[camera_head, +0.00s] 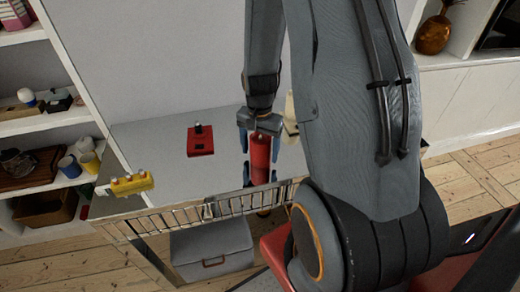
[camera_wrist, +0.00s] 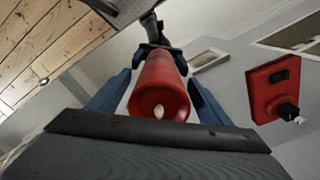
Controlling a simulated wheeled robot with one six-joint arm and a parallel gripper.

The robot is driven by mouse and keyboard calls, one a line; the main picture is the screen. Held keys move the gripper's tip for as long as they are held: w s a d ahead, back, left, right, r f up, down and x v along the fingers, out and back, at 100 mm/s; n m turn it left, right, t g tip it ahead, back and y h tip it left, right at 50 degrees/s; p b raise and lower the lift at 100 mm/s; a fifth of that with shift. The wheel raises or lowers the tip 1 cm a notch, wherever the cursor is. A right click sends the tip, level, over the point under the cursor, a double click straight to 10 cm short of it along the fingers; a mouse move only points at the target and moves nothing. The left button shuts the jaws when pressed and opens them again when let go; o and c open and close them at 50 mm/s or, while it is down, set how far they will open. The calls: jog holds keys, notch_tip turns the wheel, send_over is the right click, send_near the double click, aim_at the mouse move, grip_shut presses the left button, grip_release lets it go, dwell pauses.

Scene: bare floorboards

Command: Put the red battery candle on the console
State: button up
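The red battery candle (camera_head: 261,152) is upright at the front right of the grey, glossy console top (camera_head: 215,172). In the wrist view the candle (camera_wrist: 158,82) lies between my two blue fingers, its pale wick tip facing the camera. My gripper (camera_head: 259,142) points down, with one finger on each side of the candle, close against it; it appears shut on it. The gripper also shows in the wrist view (camera_wrist: 158,78). The candle's base merges with its reflection, so I cannot tell whether it touches the top.
A red block with a dark knob (camera_head: 200,141) lies left of the candle, and a yellow block (camera_head: 132,184) is at the console's left end. A cream object (camera_head: 290,118) is partly hidden behind my arm. A railing (camera_head: 200,212) runs along the front. Shelves (camera_head: 60,122) stand left.

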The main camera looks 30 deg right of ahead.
jog(key=shift+r, duration=0.1)
notch_tip(320, 180, up, 11)
jog(key=shift+b, duration=1.15)
jog(key=shift+r, duration=0.25)
jog(key=shift+a+r, duration=0.15)
jog(key=shift+r, duration=0.1)
jog(key=s+a+n+t, duration=0.1)
jog(key=s+a+n, duration=0.6)
jog(key=a+n, duration=0.4)
jog(key=shift+s+a+r, duration=0.15)
jog(key=shift+a+r, duration=0.1)
jog(key=shift+a, duration=0.25)
